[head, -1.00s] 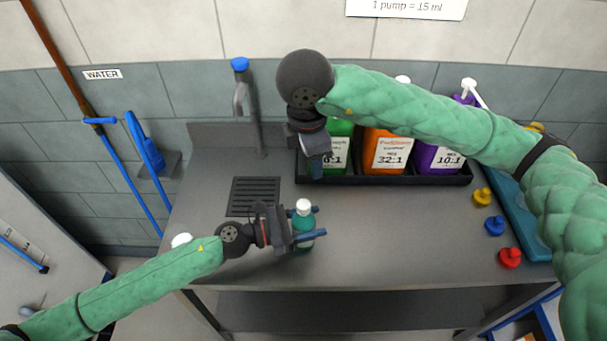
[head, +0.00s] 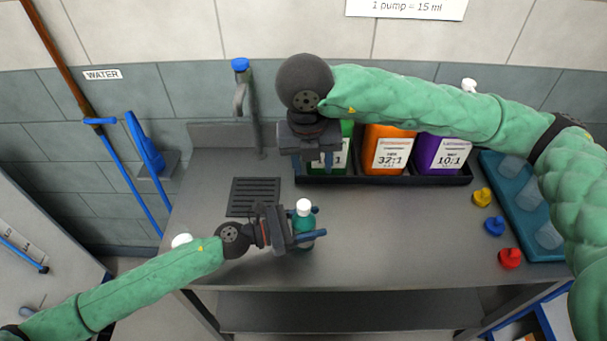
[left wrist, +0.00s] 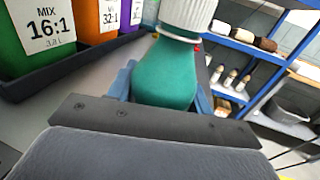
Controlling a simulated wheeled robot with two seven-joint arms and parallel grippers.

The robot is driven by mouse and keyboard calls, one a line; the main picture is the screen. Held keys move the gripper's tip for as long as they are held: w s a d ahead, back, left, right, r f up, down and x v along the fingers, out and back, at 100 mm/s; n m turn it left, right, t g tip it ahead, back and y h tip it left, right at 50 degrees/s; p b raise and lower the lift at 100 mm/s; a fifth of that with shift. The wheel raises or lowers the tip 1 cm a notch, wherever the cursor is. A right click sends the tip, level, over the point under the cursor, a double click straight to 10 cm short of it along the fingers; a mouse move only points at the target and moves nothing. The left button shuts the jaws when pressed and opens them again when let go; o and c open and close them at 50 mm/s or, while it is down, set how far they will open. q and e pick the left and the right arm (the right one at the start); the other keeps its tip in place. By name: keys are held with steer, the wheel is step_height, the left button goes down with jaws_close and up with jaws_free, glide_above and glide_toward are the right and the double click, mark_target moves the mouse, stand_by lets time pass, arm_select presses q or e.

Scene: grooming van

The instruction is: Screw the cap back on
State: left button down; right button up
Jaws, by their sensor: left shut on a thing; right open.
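A small teal bottle (head: 303,228) with a white cap (head: 303,206) on its top stands upright on the steel counter. My left gripper (head: 306,228) is shut on the bottle's body; the bottle (left wrist: 165,75) and its ribbed white cap (left wrist: 188,16) fill the middle of the left wrist view. Whether the cap is tightened cannot be told. My right gripper (head: 318,160) is open and empty, pointing down above and behind the bottle, in front of the green jug.
A black tray (head: 400,180) at the back holds green (head: 342,160), orange (head: 385,150) and purple (head: 440,152) jugs. Yellow, blue and red pegs (head: 509,258) and a teal tray (head: 520,205) are at the right. A tap (head: 240,95) stands behind the drain grate (head: 253,196). The counter's middle right is clear.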

steer(key=n, duration=0.4)
steer(key=s+f+n, duration=0.1)
steer(key=n, duration=0.7)
steer(key=shift+s+a+f+n+g, duration=0.2)
steer(key=shift+a+n+g, duration=0.1)
steer(key=shift+n, duration=0.1)
steer(key=n, duration=0.5)
steer(key=shift+s+a+n, duration=0.15)
steer(key=shift+s+n, duration=0.05)
steer(key=shift+n, duration=0.1)
steer(key=n, duration=0.4)
steer(key=shift+s+a+f+y, duration=0.1)
steer(key=shift+a+y, duration=0.05)
steer(key=shift+y, duration=0.15)
steer(key=n, duration=0.4)
steer(key=shift+a, duration=0.15)
steer(key=n, duration=0.4)
steer(key=shift+s+a, duration=0.1)
steer(key=n, duration=0.5)
